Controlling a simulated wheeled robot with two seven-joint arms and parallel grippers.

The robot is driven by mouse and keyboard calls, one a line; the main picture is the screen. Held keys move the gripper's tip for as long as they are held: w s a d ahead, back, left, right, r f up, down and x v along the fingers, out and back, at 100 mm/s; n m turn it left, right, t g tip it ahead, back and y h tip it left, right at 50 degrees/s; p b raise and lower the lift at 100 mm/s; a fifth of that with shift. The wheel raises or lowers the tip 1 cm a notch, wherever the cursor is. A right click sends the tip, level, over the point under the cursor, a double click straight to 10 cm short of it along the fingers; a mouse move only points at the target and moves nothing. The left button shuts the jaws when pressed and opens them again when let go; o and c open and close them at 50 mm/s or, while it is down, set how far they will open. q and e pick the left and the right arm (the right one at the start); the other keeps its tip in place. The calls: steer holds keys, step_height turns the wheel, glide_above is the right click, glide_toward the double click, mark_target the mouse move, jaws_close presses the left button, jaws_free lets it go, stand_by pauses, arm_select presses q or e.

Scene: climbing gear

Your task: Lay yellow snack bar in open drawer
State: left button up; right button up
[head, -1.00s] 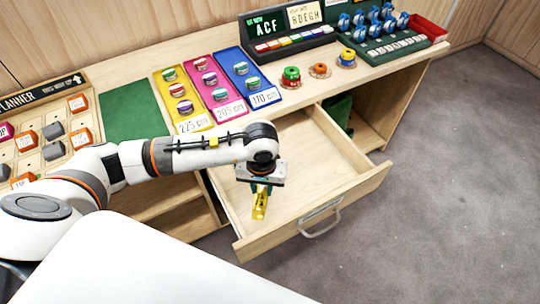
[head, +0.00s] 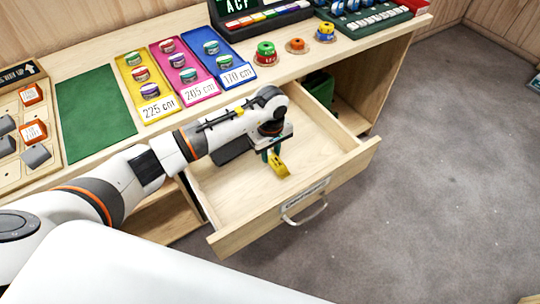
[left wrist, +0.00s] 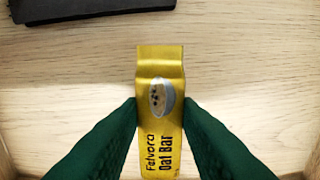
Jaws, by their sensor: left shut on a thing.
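The yellow snack bar (head: 278,164), labelled Oat Bar, is held in my left gripper (head: 272,153). In the left wrist view the bar (left wrist: 160,95) stands between the two green fingers of the gripper (left wrist: 160,125), which touch its sides. The bar is over the inside of the open wooden drawer (head: 235,205). I cannot tell whether its lower end touches the drawer floor (left wrist: 70,90). My right gripper is not in view.
A dark flat object (left wrist: 90,8) lies in the drawer, partly behind my arm. The drawer front has a handle (head: 305,213). The desk above holds a green mat (head: 95,100), coloured trays (head: 185,95) and several small stacked rings (head: 265,52).

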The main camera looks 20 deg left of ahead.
arm_select(q)
step_height(320, 180, down, 2)
steer(key=shift+f, duration=0.25)
steer(key=shift+f, duration=0.2)
steer(key=o, duration=1)
steer(key=shift+c, duration=0.2)
steer(key=shift+r, duration=0.1)
